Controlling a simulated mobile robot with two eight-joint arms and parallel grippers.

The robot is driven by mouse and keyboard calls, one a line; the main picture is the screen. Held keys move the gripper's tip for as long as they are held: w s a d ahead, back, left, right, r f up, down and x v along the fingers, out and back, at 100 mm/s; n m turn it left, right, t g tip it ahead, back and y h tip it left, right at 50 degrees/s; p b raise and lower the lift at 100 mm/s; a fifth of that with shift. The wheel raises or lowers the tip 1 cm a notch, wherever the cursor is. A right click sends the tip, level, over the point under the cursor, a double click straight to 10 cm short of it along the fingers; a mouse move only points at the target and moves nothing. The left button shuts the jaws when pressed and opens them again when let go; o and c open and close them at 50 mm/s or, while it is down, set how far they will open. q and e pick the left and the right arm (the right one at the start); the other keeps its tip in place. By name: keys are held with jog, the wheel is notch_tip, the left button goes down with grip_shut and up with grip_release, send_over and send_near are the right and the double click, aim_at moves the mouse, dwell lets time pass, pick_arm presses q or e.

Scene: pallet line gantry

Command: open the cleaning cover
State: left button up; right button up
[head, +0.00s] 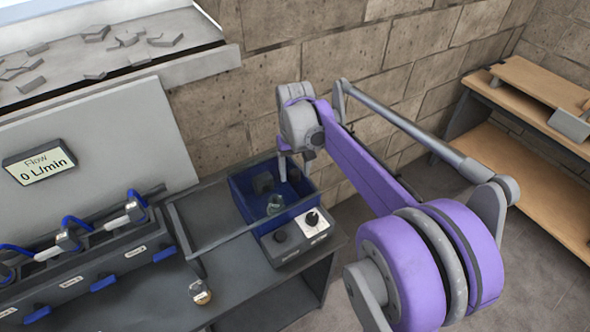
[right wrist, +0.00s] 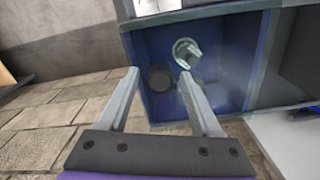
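A clear panel in a thin grey frame (head: 185,228) stands over the dark bench and reaches across a blue open bin (head: 241,200). I cannot tell for sure whether this panel is the cleaning cover. My right gripper (head: 295,168) is above the bin's far right part, fingers pointing down, open and empty. In the right wrist view its fingers (right wrist: 160,73) are spread apart, with the blue bin (right wrist: 225,60) beyond them. A glassy greenish piece (right wrist: 186,50) and a dark round piece (right wrist: 160,77) show in the bin. My left gripper is out of view.
A control box with a white plate and black knob (head: 312,219) sits right in front of the bin. Blue-handled clamps (head: 125,212) and a flow display (head: 38,163) are at left. The brick wall (head: 240,100) is close behind. Wooden shelves (head: 535,85) stand at right.

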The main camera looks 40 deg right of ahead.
grip_shut()
dwell(1.2)
